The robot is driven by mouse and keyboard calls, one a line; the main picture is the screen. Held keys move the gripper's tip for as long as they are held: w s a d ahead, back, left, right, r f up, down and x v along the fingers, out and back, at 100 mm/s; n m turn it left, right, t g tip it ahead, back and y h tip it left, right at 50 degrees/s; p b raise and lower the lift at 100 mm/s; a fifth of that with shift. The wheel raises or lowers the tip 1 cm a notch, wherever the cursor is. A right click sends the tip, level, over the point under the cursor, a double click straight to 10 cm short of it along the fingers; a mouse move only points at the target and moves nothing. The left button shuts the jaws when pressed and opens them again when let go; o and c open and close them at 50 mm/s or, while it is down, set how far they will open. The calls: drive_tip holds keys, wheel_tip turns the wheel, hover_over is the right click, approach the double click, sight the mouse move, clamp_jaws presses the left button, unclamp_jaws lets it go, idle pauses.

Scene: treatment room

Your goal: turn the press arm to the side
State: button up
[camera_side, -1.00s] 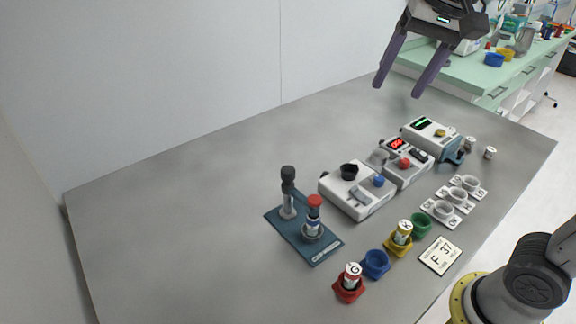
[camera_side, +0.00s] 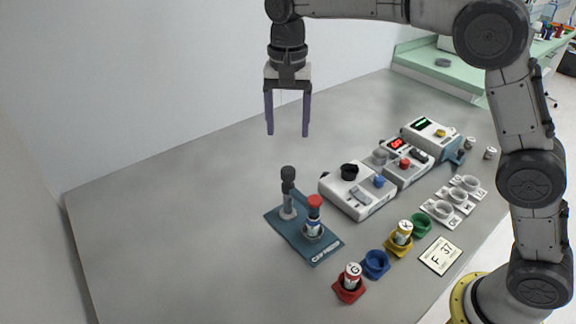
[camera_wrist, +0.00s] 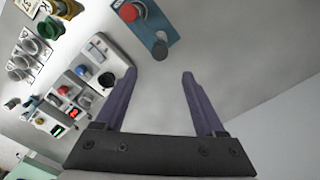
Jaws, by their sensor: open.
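The press (camera_side: 326,254) has a dark blue base plate, a grey post with a dark top (camera_side: 288,174), and a press arm (camera_side: 301,195) reaching from the post to a red part over a vial (camera_side: 313,224). The vial stands upright in the seat on the plate. In the wrist view the press plate (camera_wrist: 168,27) shows at the top, with the red part (camera_wrist: 129,12) left of the dark post top (camera_wrist: 160,47). My gripper (camera_side: 288,134) is open and empty, fingers down, above the post and apart from it. The wrist view shows its fingers (camera_wrist: 159,73) spread.
White devices (camera_side: 357,191) with knobs and displays stand right of the press. Red (camera_side: 347,291), blue (camera_side: 376,264), yellow and green cups are in front, some holding vials. A label card (camera_side: 440,255) lies nearby. The table left of the press is clear.

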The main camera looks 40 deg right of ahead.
sight(288, 170)
wheel_tip(288, 170, down, 11)
drive_tip(key=shift+f, duration=0.1)
idle(0.3)
clamp_jaws()
idle(1.4)
